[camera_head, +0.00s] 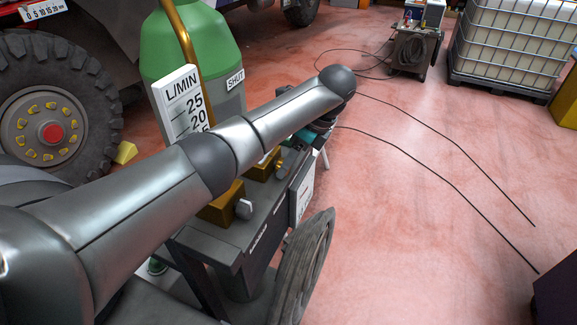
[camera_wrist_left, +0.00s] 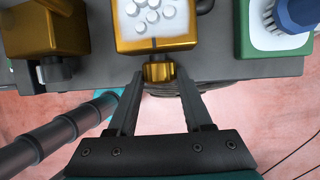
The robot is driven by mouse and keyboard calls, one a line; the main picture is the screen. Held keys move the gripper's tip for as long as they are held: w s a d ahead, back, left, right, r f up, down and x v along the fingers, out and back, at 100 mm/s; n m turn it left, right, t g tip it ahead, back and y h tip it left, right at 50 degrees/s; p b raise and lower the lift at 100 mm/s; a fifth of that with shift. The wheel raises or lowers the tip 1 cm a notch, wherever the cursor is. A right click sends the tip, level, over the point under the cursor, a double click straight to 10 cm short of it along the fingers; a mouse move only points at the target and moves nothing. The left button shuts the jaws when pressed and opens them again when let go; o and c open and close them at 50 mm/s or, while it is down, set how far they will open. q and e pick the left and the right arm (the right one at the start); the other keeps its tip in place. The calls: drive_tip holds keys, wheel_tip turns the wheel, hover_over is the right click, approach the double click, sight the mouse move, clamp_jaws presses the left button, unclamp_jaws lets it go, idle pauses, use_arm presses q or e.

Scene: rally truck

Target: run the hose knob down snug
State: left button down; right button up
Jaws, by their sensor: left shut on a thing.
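The hose knob (camera_wrist_left: 158,72) is a small gold faceted knob on the front of a gold block (camera_wrist_left: 155,43) with a white face and round grey studs. In the left wrist view my left gripper (camera_wrist_left: 160,78) has one finger on each side of the knob and is shut on it. In the head view my left forearm crosses in front of the dark cart (camera_head: 215,238). The knob's seating cannot be judged. My right gripper does not show.
Another gold block with a grey knob (camera_head: 244,209) stands on the cart. A coiled dark hose (camera_head: 303,262) hangs at its front. A green tank (camera_head: 185,50) and an L/MIN scale board (camera_head: 180,100) stand behind. Open reddish floor (camera_head: 430,200) lies right, with thin cables.

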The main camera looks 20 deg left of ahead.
use_arm(q)
drive_tip(key=shift+w+f+g+b, duration=0.1)
drive_tip(key=shift+f+g+b, duration=0.1)
drive_tip(key=shift+g+b, duration=0.7)
drive_tip(key=shift+r+b, duration=0.1)
drive_tip(key=shift+b, duration=0.6)
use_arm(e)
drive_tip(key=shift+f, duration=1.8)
use_arm(q)
drive_tip(key=shift+c, duration=1.5)
unclamp_jaws()
drive_tip(key=shift+r, duration=0.1)
